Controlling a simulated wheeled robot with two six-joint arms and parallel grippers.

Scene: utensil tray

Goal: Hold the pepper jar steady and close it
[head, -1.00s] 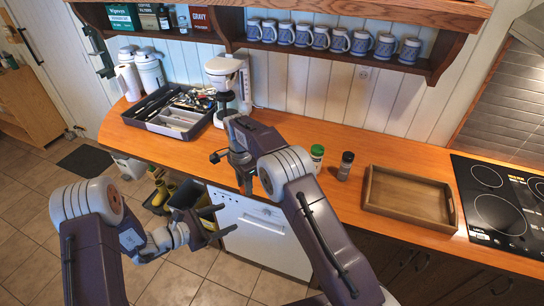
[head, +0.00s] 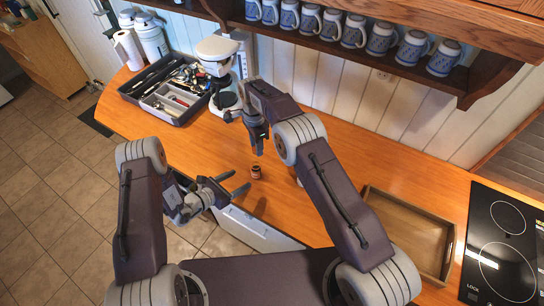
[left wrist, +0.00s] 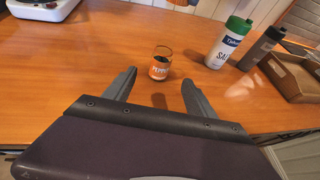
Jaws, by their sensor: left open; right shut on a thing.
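The pepper jar (head: 256,172) is a small glass jar with an orange label, standing upright on the wooden counter. Its top looks open and dark in the left wrist view (left wrist: 160,66). My left gripper (head: 240,181) is open and empty near the counter's front edge, and the jar stands just beyond its fingertips, between their lines. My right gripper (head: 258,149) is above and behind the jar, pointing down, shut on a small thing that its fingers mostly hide. It appears to be the jar's lid.
A salt bottle with a green cap (left wrist: 230,42) and a dark bottle (left wrist: 262,46) stand right of the jar. A wooden tray (head: 412,225) lies farther right, beside the cooktop (head: 505,240). The utensil tray (head: 173,112) and a white appliance (head: 222,72) are at the back left.

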